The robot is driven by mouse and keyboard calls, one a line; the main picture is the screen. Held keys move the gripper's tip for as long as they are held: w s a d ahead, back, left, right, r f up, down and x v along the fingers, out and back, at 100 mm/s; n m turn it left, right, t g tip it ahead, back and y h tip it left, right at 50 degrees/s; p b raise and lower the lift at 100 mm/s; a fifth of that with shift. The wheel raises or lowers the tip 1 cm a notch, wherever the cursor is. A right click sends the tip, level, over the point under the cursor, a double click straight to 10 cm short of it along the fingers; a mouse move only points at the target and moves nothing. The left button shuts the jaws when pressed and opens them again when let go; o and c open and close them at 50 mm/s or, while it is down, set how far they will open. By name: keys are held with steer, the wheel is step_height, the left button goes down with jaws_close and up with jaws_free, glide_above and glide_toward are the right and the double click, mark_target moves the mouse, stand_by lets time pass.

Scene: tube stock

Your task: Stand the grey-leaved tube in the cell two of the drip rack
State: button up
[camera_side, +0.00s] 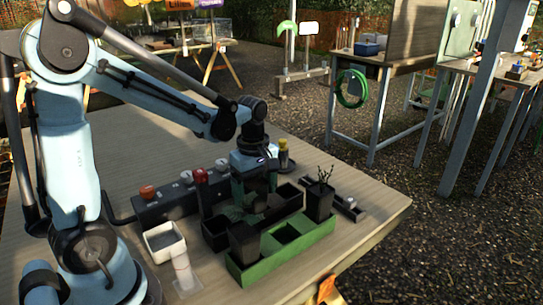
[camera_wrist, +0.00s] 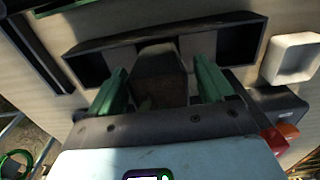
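My gripper (camera_side: 254,192) points down over a black tray, with its green fingers on either side of a dark square tube. In the wrist view my gripper (camera_wrist: 160,88) has this dark tube (camera_wrist: 158,72) between its fingers. I cannot tell whether the fingers press on it or stand just clear. Its leaves are not clear in either view. A green rack (camera_side: 262,272) stands at the front.
The black tray (camera_side: 215,238) lies behind the green rack. A white square dish (camera_side: 163,238) and a white cylinder (camera_side: 184,275) stand at left. A dark control box (camera_side: 160,208) with an orange knob and a red-topped post (camera_side: 201,178) stand behind. A small dark tray (camera_side: 348,205) lies at right.

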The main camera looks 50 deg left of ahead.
steer(key=shift+o, duration=0.2)
step_height(320, 180, up, 12)
steer(key=shift+r, duration=0.1)
stand_by(0.7)
